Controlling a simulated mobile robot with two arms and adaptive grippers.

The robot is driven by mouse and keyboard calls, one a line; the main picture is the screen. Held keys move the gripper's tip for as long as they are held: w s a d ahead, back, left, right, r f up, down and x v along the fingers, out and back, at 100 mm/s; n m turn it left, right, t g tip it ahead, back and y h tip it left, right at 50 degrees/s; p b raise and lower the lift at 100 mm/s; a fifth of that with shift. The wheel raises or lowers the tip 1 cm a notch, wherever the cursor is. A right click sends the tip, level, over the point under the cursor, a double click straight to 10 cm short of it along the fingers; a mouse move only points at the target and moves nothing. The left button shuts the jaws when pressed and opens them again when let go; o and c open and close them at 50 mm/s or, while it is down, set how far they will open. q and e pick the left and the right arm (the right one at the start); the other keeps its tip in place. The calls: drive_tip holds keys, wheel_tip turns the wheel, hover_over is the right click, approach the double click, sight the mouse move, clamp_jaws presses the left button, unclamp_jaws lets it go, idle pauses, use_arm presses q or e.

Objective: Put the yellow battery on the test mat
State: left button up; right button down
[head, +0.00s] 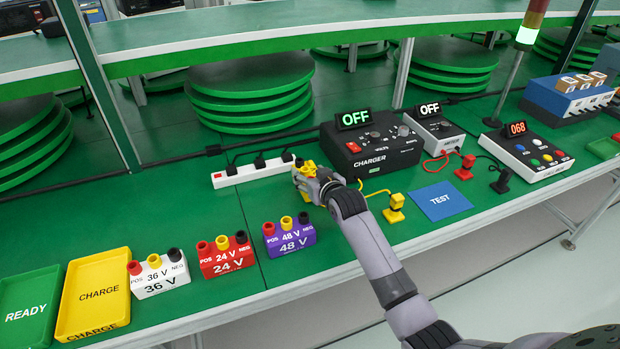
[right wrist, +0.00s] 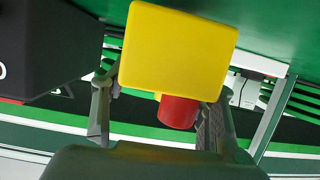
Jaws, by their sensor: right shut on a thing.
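The yellow battery (right wrist: 178,50) fills the upper middle of the right wrist view, with a red terminal (right wrist: 178,112) below it. My right gripper (right wrist: 157,115) is shut on it, one finger on each side. In the head view the right gripper (head: 315,185) is in front of the charger's left side, beside the power strip, and mostly hides the yellow battery (head: 307,169). I cannot tell how high it is held. The blue test mat (head: 440,201) lies flat to the right on the green table and is bare. My left gripper is not in view.
The black charger (head: 371,146) and a meter (head: 431,130) stand behind. A yellow plug (head: 395,209) stands between gripper and mat; red (head: 465,168) and black (head: 500,181) plugs stand near the mat. White (head: 158,277), red (head: 227,258) and purple (head: 289,236) batteries stand at front left.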

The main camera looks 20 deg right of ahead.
drive_tip(key=shift+f, duration=0.4)
drive_tip(key=shift+f, duration=0.1)
drive_tip(key=shift+s+a+f, duration=0.1)
drive_tip(key=shift+s+f, duration=0.05)
drive_tip(key=shift+f, duration=0.65)
drive_tip(key=c, duration=0.6)
unclamp_jaws()
drive_tip(key=shift+f, duration=0.15)
drive_tip(key=shift+c, duration=0.2)
drive_tip(key=shift+r, duration=0.5)
drive_tip(key=v, duration=0.8)
drive_tip(key=r+p+v, duration=0.1)
drive_tip(key=v, duration=0.3)
